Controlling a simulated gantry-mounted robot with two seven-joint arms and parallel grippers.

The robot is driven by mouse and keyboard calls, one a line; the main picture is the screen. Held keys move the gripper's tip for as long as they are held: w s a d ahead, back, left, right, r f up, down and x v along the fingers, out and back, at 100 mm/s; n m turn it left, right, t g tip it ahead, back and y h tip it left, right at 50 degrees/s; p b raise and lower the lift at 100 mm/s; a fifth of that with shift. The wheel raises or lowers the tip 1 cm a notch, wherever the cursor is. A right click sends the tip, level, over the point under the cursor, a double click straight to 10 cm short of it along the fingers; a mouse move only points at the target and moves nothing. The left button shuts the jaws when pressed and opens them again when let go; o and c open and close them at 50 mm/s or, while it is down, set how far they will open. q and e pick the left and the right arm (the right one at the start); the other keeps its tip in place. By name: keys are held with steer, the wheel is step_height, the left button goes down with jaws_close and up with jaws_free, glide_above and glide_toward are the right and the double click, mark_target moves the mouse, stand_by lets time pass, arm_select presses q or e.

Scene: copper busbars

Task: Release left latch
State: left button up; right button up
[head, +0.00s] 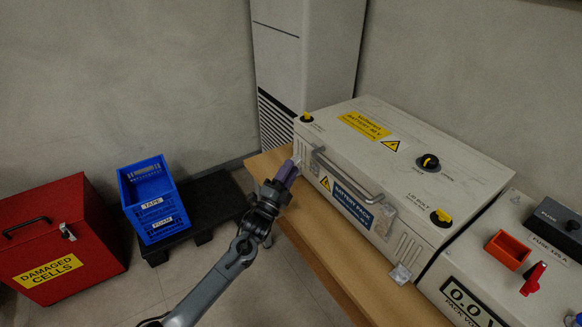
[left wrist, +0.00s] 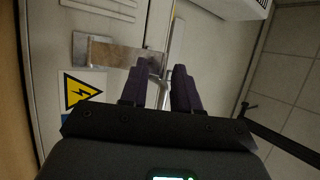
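The cream battery pack (head: 375,165) stands on a wooden bench with its lid down. My left gripper (head: 289,168), with purple fingers, is at the pack's front left end, beside the long grey handle (head: 345,177). In the left wrist view its fingers (left wrist: 158,78) are apart, with a bent metal bar showing in the gap; I cannot tell whether they touch it. A flat metal latch piece (left wrist: 112,52) lies left of the fingers on the pack's face. In the head view the gripper hides the left latch area. My right gripper is out of view.
A red damaged-cells box (head: 55,238) and blue crates (head: 150,200) stand at the left on the floor side. A panel with a voltage display (head: 468,302), red switch (head: 533,278) and orange block (head: 507,250) stands right of the pack. The bench edge (head: 335,275) is bare.

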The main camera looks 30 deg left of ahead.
arm_select(q)
steer(key=p+v, duration=0.3)
steer(key=v, duration=0.6)
steer(key=shift+s, duration=0.3)
steer(key=shift+f, duration=0.15)
steer(key=shift+c, duration=0.2)
